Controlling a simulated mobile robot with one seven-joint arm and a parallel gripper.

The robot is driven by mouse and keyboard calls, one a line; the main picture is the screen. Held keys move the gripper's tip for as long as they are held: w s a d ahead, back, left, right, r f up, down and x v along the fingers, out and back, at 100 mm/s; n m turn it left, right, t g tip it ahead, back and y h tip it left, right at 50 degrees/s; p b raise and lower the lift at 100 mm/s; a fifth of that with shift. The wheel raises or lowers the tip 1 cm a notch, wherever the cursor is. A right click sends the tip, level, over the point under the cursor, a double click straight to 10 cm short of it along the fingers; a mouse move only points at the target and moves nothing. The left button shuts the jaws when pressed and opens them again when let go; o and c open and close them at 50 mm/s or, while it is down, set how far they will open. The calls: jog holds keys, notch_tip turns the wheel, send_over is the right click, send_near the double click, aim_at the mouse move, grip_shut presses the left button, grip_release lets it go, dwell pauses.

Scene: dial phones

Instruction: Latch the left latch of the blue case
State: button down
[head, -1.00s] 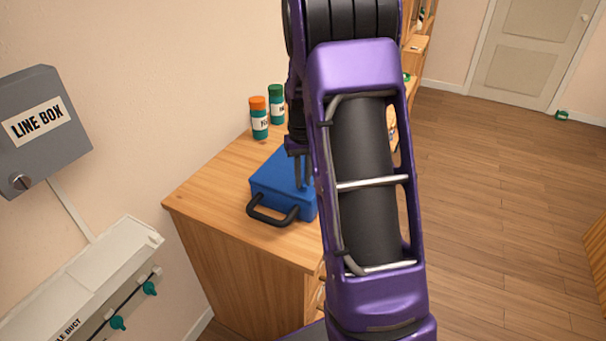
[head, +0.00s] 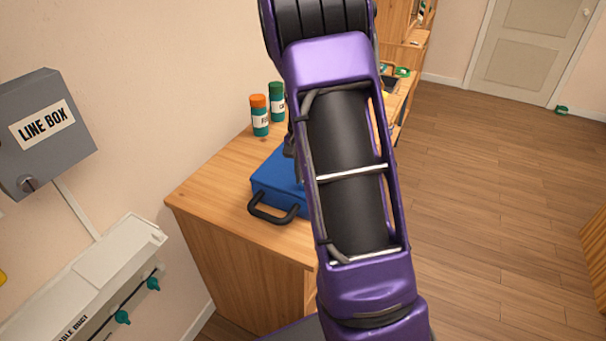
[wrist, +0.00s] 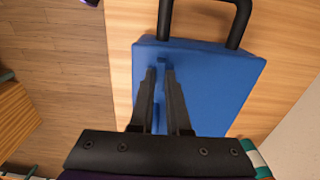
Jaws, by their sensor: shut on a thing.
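The blue case (head: 277,177) lies flat on the wooden cabinet top with its black handle (head: 272,209) toward the near edge. It also shows in the wrist view (wrist: 215,85), with the handle (wrist: 205,6) at the top. A small blue latch (wrist: 163,60) stands at the handle-side edge, left of the middle in the wrist view. My gripper (wrist: 160,70) is over the case with its two fingertips close together at this latch, shut on it. My arm hides the gripper and much of the case in the head view.
Two bottles, one with an orange lid (head: 260,115) and one with a green lid (head: 277,102), stand behind the case. A grey line box (head: 42,130) and a white duct (head: 90,275) are on the left wall.

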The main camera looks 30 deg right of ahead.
dwell(0.5)
jog(key=c, duration=0.9)
grip_release()
notch_tip(320, 180, up, 17)
jog(key=shift+r+p, duration=0.2)
jog(key=shift+p, duration=0.55)
